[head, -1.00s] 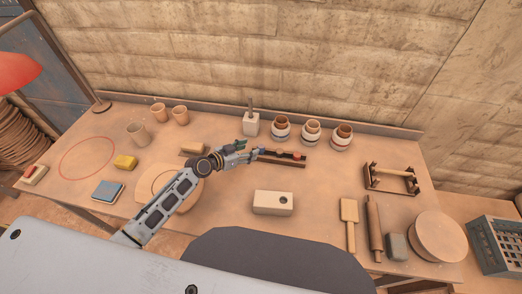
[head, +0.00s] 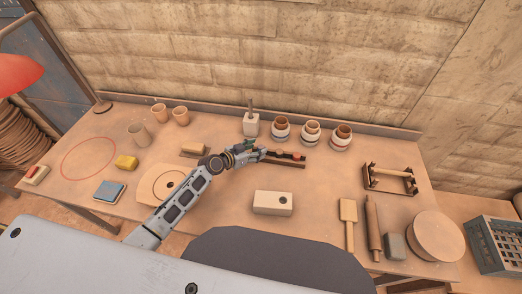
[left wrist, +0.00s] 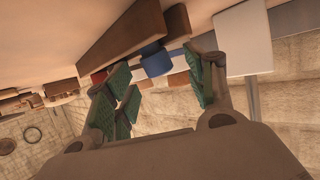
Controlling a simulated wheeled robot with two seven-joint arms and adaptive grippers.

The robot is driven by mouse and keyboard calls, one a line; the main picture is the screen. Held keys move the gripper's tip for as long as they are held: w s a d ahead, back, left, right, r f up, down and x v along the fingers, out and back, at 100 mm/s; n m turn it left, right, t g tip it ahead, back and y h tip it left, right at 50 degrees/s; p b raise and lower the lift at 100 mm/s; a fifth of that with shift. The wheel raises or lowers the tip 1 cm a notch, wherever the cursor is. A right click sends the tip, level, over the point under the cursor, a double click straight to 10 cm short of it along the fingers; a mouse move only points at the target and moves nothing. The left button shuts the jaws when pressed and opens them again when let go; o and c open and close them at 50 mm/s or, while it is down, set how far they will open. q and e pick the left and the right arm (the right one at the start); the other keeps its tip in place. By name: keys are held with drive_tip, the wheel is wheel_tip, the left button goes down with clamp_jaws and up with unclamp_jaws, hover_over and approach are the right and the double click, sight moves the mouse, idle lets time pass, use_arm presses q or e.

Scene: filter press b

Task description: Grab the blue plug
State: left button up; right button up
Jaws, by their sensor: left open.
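The blue plug (left wrist: 156,62) shows in the left wrist view, at the edge of a long brown wooden rack (left wrist: 125,38). The rack also shows in the head view (head: 288,162), on the table near the middle. My left gripper (left wrist: 156,80) is open, with its green-padded fingers to either side of the blue plug in the picture. I cannot tell whether they touch it. In the head view my left gripper (head: 260,151) is at the rack's left end and hides part of it. My right gripper is not in view.
A white holder (head: 251,126) with an upright tool and several jars (head: 311,133) stand behind the rack. A small wooden block (head: 193,149) is left of my gripper.

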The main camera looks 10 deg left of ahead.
use_arm(q)
drive_tip(key=shift+w+d+f, duration=0.2)
drive_tip(key=shift+w+d, duration=0.05)
drive_tip(key=shift+w, duration=0.1)
idle(0.3)
drive_tip(key=c, duration=1)
